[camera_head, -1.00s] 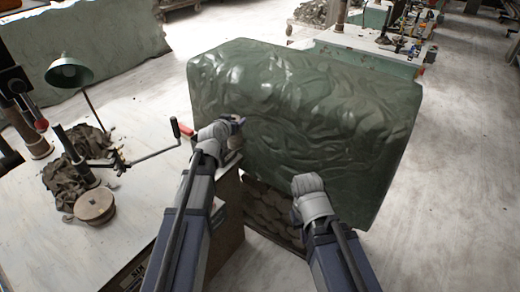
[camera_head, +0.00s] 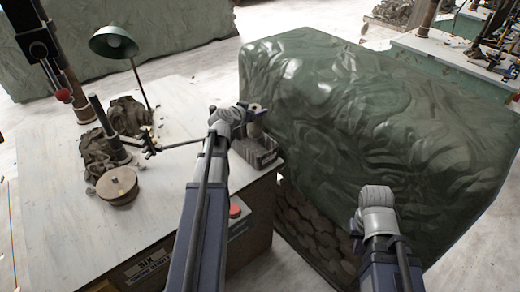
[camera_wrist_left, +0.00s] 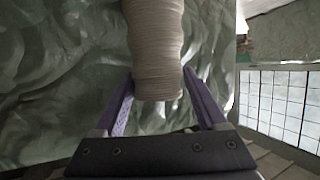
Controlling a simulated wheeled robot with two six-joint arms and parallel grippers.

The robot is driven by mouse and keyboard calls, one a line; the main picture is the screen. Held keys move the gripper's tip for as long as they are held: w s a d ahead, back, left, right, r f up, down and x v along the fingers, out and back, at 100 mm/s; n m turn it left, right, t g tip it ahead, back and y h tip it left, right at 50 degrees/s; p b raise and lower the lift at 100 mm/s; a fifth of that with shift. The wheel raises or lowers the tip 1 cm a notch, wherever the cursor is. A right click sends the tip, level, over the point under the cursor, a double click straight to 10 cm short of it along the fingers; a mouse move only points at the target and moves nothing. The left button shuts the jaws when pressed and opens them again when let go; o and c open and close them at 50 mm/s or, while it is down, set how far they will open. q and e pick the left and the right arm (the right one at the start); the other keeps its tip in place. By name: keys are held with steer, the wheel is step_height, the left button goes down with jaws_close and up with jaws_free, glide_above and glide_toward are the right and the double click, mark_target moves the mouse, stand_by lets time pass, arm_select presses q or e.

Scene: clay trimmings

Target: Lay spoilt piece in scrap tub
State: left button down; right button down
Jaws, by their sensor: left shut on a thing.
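My left gripper (camera_head: 256,108) is over the right edge of the workbench, beside the green sheeting. In the left wrist view its two purple fingers (camera_wrist_left: 162,98) are shut on a pale, ridged, roughly cylindrical piece (camera_wrist_left: 156,45), which runs past the top of that picture. I take it for the spoilt piece; in the head view it is mostly hidden by my wrist. My right gripper (camera_head: 376,196) is in front of the green sheeting, its fingers hidden behind its wrist. I cannot pick out a scrap tub with certainty in either view.
A large wrinkled green-covered bulk (camera_head: 385,115) stands right of the bench (camera_head: 60,215), above stacked brown rounds (camera_head: 305,222). A grey block (camera_head: 257,150) sits at the bench edge under my left gripper. A lamp (camera_head: 113,43), brown heaps (camera_head: 98,155) and a round disc (camera_head: 117,185) stand left.

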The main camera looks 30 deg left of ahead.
mark_target(250, 132)
arm_select(q)
steer(key=shift+a, duration=0.4)
step_height(250, 132, down, 10)
steer(key=b, duration=1)
steer(key=shift+r, duration=0.1)
steer(key=shift+f, duration=0.25)
jaws_free()
steer(key=shift+s+r, duration=0.1)
steer(key=shift+r, duration=0.1)
